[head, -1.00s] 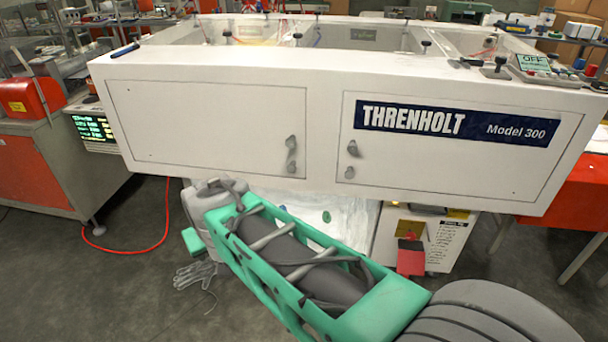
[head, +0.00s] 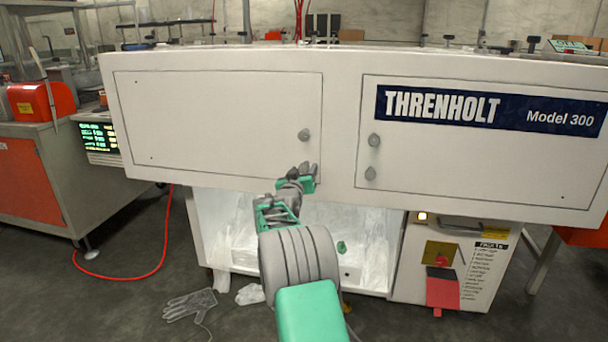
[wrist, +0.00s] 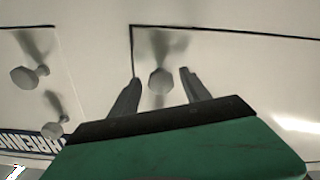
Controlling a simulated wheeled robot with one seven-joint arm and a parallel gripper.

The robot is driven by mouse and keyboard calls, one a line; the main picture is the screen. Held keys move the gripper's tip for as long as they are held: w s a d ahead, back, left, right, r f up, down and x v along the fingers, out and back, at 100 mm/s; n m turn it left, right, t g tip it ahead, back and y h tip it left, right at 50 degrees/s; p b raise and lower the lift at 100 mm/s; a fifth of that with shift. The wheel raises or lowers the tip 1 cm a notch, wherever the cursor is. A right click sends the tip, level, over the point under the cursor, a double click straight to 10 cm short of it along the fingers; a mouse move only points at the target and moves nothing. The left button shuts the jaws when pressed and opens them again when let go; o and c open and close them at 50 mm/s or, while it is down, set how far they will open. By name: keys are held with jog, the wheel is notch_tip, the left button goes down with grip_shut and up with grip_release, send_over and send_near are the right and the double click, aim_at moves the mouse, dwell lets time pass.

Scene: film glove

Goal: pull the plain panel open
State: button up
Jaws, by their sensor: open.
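The plain panel (head: 215,120) is the white, unmarked left door of the cabinet front, flat in its outline. Its upper grey knob (head: 304,134) shows near its right edge. My gripper (head: 303,170) is in front of the panel's lower right corner and hides the lower knob in the head view. In the wrist view, which is upside down, my gripper (wrist: 160,76) is open, with one finger on each side of the lower knob (wrist: 158,83). Gaps show between knob and fingers. The plain panel (wrist: 245,75) fills the right there.
The THRENHOLT panel (head: 480,155) with two knobs is just right of the plain panel. Below are a lit white bay (head: 310,235) and a control box (head: 455,265). A grey glove (head: 190,304) and red hose (head: 163,240) lie on the floor.

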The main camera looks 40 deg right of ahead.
jog(key=shift+x, duration=0.9)
jog(key=shift+a, duration=0.1)
grip_shut()
dwell(0.6)
